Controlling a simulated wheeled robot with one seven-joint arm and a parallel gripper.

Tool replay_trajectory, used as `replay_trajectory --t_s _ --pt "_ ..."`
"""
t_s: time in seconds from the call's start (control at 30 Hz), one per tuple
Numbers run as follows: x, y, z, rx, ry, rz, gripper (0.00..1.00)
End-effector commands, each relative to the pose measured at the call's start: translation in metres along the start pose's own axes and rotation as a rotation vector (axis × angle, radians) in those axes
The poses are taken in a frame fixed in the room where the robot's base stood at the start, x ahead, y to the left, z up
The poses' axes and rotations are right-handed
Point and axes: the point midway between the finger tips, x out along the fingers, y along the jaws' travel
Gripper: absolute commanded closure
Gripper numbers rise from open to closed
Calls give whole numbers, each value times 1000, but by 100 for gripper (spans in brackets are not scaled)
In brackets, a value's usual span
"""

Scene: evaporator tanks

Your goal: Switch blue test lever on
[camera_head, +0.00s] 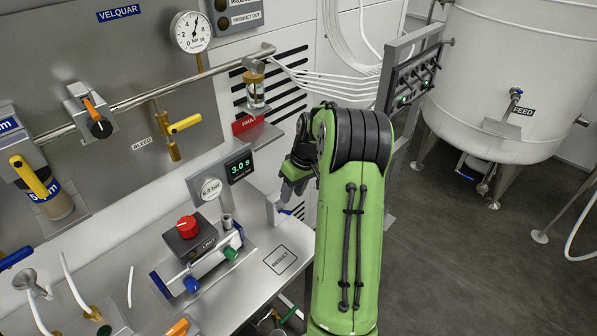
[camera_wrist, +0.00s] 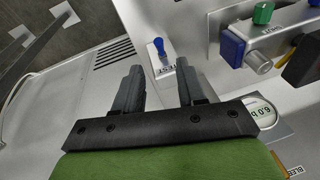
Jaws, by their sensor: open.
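The blue test lever (camera_wrist: 159,46) stands on a small light-grey block with a label reading TEST (camera_wrist: 166,71). In the wrist view it shows just beyond my fingertips, in the gap between them. My gripper (camera_wrist: 159,68) is open, with its two dark fingers apart and nothing between them. In the head view the blue lever (camera_head: 285,211) shows small at the right end of the bench, sticking out from its block. My gripper (camera_head: 292,186) is above it there, partly hidden behind my green arm. I cannot tell whether a finger touches the block.
A unit with a red button (camera_head: 187,226) and blue and green knobs stands left of the lever. A digital display (camera_head: 239,165) and round gauge (camera_head: 211,188) are close by. The RESULT square (camera_head: 280,260) is clear. A white FEED tank (camera_head: 515,80) stands right.

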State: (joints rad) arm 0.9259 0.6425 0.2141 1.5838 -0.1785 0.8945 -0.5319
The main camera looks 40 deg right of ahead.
Motion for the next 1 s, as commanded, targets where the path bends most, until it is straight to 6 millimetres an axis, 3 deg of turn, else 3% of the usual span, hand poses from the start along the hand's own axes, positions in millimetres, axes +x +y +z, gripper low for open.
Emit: replay_trajectory --t_s 0.1,0.33,0.47,1.0 --pt "-39 1 -1 0 5 4 60" --pt "-86 0 0 1 1 1 60" --pt "-94 0 0 0 0 1 60" --pt "-93 -1 0 -1 -1 1 60"
